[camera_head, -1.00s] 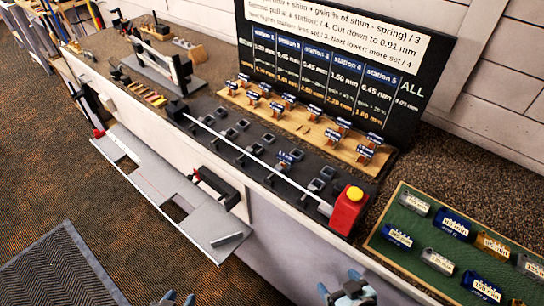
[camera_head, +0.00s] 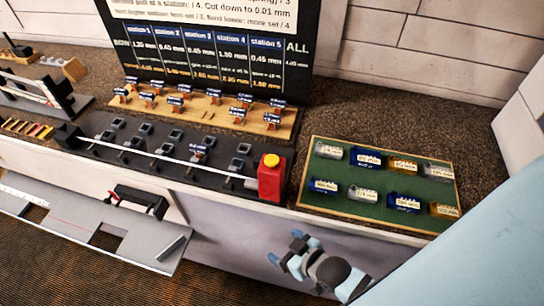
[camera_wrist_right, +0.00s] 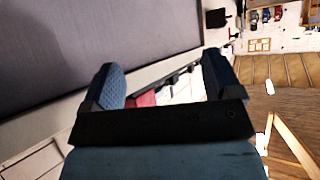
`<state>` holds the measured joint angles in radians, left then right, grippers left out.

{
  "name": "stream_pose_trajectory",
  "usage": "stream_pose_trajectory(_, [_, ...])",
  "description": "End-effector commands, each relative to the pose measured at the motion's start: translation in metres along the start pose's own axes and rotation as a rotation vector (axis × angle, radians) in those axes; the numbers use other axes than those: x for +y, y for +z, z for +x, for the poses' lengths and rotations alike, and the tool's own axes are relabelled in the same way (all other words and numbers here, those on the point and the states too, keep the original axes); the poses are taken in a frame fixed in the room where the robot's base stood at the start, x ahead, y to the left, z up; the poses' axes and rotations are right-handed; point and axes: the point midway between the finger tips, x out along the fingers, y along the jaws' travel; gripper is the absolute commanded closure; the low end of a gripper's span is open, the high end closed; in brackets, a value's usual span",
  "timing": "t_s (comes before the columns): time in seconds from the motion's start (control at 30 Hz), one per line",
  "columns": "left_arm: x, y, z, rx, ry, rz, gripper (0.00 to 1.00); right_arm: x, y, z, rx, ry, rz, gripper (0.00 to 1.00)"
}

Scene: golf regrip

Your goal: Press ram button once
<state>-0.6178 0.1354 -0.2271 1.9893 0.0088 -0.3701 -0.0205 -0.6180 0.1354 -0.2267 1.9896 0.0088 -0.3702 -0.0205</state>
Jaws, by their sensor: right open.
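The ram is a red block (camera_head: 271,180) with a yellow button (camera_head: 271,160) on top. It stands at the right end of the dark fixture (camera_head: 215,172) on the bench. My right gripper (camera_head: 284,250) is open and empty, in front of the bench and lower than the red block, apart from it. In the right wrist view its two blue-padded fingers (camera_wrist_right: 168,82) are spread with nothing held between them. The button cannot be made out in that view. My left gripper does not show.
A green tray (camera_head: 335,185) with several labelled cylinders lies right of the red block. A wooden rack (camera_head: 200,117) with small tagged pieces and a dark station board (camera_head: 215,60) stand behind. A grey shelf (camera_head: 125,235) juts out at the front left.

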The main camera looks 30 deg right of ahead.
Motion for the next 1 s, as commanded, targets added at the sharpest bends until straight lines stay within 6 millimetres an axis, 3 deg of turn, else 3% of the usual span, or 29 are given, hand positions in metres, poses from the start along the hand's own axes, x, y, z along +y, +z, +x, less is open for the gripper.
stream_pose_trajectory(0.03, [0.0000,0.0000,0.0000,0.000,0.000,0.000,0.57,0.0000,0.0001,0.0000,0.000,0.000,0.000,0.16])
stream_pose_trajectory(0.07, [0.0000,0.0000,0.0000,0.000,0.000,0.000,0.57,0.0000,0.0001,0.0000,0.000,0.000,0.000,0.22])
stream_pose_trajectory(0.4, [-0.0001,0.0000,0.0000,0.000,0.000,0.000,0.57,-0.0001,0.0002,0.0000,0.000,0.000,0.000,1.00])
stream_pose_trajectory(1.0, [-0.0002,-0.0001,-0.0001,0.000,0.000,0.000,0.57,-0.0001,0.0002,0.0000,0.000,0.000,0.000,1.00])
